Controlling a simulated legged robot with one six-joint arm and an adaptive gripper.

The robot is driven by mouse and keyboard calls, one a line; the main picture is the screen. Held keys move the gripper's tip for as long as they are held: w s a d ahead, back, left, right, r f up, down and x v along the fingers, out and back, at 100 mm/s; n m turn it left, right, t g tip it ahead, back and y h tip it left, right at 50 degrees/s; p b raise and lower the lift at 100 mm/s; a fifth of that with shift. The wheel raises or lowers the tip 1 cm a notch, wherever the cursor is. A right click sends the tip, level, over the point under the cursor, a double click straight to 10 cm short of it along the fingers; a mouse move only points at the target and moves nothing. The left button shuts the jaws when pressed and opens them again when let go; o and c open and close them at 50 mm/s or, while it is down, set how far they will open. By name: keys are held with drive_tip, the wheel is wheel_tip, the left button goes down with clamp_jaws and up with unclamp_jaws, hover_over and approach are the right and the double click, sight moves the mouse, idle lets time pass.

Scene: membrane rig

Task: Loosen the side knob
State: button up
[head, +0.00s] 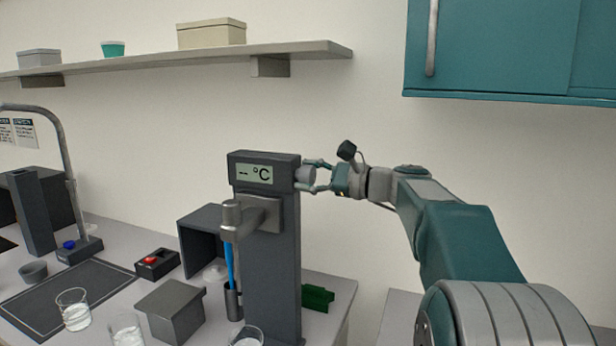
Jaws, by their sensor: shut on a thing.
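The side knob (306,174) is a small grey cylinder on the right side of the dark grey column (272,260), near its top. The column carries a display (255,174) reading "-- °C". My gripper (309,176) reaches in from the right, with one finger above the knob and one below it. It is shut on the knob. The contact faces of the fingers are too small to make out. A grey clamp arm (258,214) on the column's front holds a blue rod (230,265) whose lower end is in a dark cup (233,302).
Glasses (74,310) stand on the bench's front left. A grey box (170,308), a red-button box (157,263) and a green block (317,297) stand around the column. A shelf (190,57) and a teal cabinet (490,50) hang above. Free wall lies right of the column.

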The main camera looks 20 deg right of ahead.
drive_tip(key=n, duration=0.6)
drive_tip(key=shift+f, duration=0.15)
drive_tip(key=n, duration=0.5)
drive_tip(key=shift+f, duration=0.15)
drive_tip(key=shift+n, duration=0.4)
drive_tip(key=o, duration=1.1)
drive_tip(key=shift+o, duration=0.2)
drive_tip(key=shift+s+d, duration=0.1)
drive_tip(key=v, duration=1.1)
drive_tip(key=shift+s+d, duration=0.25)
